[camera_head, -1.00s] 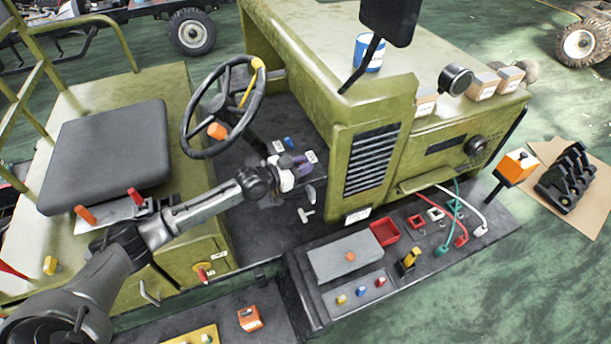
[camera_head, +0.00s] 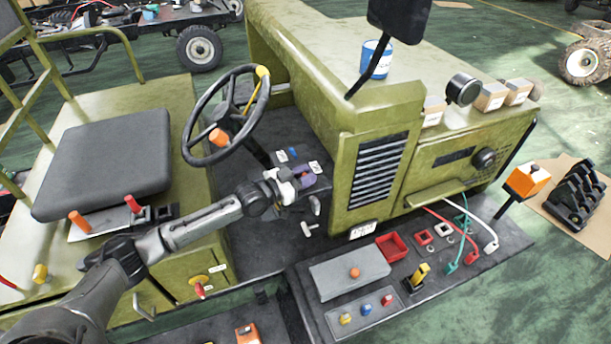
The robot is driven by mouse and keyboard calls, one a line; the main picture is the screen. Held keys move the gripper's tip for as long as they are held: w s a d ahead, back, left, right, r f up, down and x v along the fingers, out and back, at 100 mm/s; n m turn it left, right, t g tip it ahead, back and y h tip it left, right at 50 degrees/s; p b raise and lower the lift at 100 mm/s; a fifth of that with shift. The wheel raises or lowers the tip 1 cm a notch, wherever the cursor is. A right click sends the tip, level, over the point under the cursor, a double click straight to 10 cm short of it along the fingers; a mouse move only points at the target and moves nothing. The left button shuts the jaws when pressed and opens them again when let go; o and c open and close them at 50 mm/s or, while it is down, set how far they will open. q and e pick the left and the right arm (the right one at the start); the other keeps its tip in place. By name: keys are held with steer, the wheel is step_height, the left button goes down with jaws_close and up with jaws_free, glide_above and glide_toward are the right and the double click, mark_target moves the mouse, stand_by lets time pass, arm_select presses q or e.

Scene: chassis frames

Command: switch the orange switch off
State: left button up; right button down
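My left gripper (camera_head: 296,185) is down at the small dash panel right of the steering wheel, at the end of my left arm. A small orange-red patch (camera_head: 303,175) shows at the fingertips and may be the orange switch, mostly hidden. Whether the fingers are open or shut is too small to tell. A blue switch (camera_head: 293,152) and white labels sit on the panel just above the gripper. My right gripper is out of view.
The steering wheel (camera_head: 186,122) with an orange knob (camera_head: 219,137) stands left of the gripper. The green hood (camera_head: 375,125) rises to the right. Below right, a grey box (camera_head: 335,280) bears an orange button (camera_head: 355,272). An orange-topped post (camera_head: 526,180) stands far right.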

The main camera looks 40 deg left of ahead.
arm_select(q)
steer(key=o, duration=0.3)
steer(key=shift+v, duration=6.9)
